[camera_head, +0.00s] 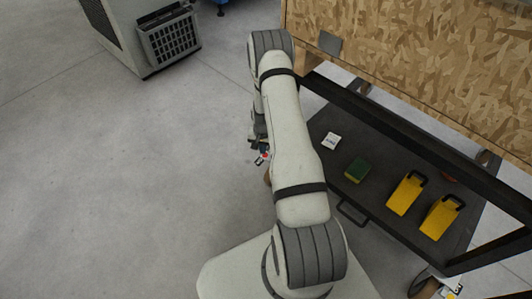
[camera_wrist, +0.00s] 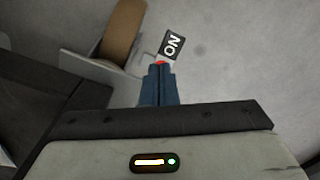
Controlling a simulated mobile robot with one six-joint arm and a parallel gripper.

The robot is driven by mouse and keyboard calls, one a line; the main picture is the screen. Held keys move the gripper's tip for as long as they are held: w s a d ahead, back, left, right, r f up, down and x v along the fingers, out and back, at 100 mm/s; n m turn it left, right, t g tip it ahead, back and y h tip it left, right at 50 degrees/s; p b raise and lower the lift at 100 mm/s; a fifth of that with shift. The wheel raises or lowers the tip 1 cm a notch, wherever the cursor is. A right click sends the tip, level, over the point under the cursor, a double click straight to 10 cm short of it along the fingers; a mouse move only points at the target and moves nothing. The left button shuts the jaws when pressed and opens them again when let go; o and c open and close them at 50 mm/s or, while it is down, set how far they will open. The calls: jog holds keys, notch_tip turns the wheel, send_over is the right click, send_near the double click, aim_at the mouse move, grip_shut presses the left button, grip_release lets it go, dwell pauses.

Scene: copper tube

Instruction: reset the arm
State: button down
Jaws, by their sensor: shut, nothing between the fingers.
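My gripper (camera_wrist: 160,74) shows in the wrist view with its blue fingers closed together and nothing between them. A small red part (camera_wrist: 161,62) shows right at the fingertips, and a dark tag marked "ON" (camera_wrist: 173,45) is just beyond them. I cannot tell whether the fingers touch either one. In the head view, my arm reaches away from the base and hangs down beside the cart's left end. There my gripper is mostly hidden behind the arm, with the tag (camera_head: 258,161) low near the floor.
A brown wheel (camera_wrist: 122,30) is near the fingers. A grey machine (camera_head: 170,38) stands back left. The floor at left is clear.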

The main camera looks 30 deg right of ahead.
dwell(0.4)
jog(key=s+a+r+n+p, duration=0.1)
jog(key=a+r+p, duration=0.3)
jog(key=r, duration=1.1)
jog(key=a+r+n+t+p, duration=0.1)
jog(key=r+p, duration=0.5)
jog(key=r, duration=0.9)
jog(key=s+a+r+n+p, duration=0.1)
jog(key=a+r+p, duration=0.3)
jog(key=r, duration=1.1)
jog(key=s+a+r+n+p, duration=0.1)
jog(key=s+a+r+p, duration=0.1)
jog(key=s+r+p, duration=0.4)
jog(key=s+a+r+n+t+p, duration=0.1)
jog(key=s+r+p, duration=0.5)
jog(key=r, duration=1.1)
jog(key=s+a+r+n+p, duration=0.3)
jog(key=s+r+p, duration=0.3)
jog(key=s+r, duration=0.5)
jog(key=shift+s+a+r+t, duration=0.3)
jog(key=shift+s+a, duration=0.15)
jog(key=shift+s, duration=0.15)
